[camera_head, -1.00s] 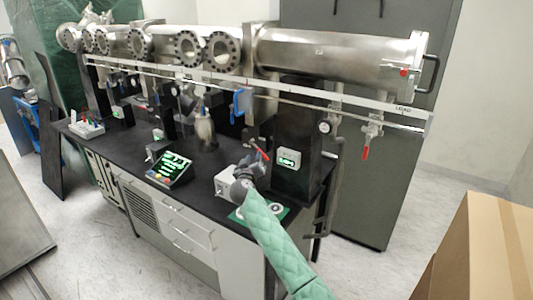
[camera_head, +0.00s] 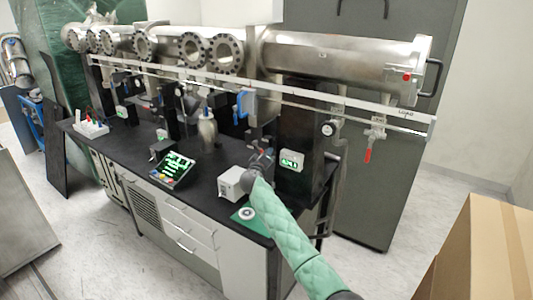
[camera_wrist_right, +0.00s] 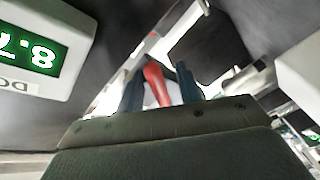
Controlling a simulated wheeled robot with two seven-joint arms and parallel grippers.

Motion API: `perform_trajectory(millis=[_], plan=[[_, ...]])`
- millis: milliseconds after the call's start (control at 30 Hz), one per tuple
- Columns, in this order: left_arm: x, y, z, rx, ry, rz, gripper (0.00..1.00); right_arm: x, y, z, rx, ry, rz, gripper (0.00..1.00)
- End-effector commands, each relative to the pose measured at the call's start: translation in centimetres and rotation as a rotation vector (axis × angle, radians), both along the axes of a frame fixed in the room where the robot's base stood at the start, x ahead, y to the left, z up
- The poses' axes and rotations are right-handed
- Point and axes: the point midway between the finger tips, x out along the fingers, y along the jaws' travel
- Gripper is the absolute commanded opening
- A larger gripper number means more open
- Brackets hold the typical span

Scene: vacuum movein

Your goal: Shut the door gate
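A red lever (camera_wrist_right: 155,84) shows in the right wrist view between the two fingers of my right gripper (camera_wrist_right: 160,88). The fingers stand apart, with the lever narrower than the gap, and I cannot tell if either touches it. In the head view my right gripper (camera_head: 262,156) is small, over the bench below the steel tube, and mostly hides the lever. A blue part (camera_head: 243,103) hangs on the line up and left of it; whether this is the door gate is unclear. The tube's right end (camera_head: 423,68) carries a black handle. My left gripper is not in view.
A green-lit display (camera_head: 292,160) on a dark post stands close right of my right gripper. A white box (camera_head: 231,183) and a tilted control panel (camera_head: 173,169) are on the black bench (camera_head: 118,146). A cardboard box (camera_head: 487,250) stands at front right.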

Motion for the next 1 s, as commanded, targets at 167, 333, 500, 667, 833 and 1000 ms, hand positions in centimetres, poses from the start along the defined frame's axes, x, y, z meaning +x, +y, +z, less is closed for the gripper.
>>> perform_trajectory(millis=[167, 333, 500, 667, 833, 1000], plan=[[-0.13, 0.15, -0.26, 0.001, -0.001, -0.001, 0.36, 0.94, -0.32, -0.01, 0.0, 0.001, -0.001, 0.35], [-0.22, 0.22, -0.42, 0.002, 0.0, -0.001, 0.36, 1.05, -0.36, -0.04, 0.0, 0.0, 0.0, 0.35], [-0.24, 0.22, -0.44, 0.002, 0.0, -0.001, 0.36, 1.03, -0.34, -0.02, 0.0, 0.0, 0.0, 0.23], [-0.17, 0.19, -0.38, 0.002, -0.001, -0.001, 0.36, 1.03, -0.34, -0.02, 0.0, 0.0, 0.0, 0.0], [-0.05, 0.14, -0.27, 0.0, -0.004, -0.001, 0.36, 1.02, -0.32, -0.03, 0.001, 0.0, 0.0, 0.0], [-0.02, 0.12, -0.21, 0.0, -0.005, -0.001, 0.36, 1.04, -0.21, -0.12, 0.014, -0.009, 0.0, 0.0]])
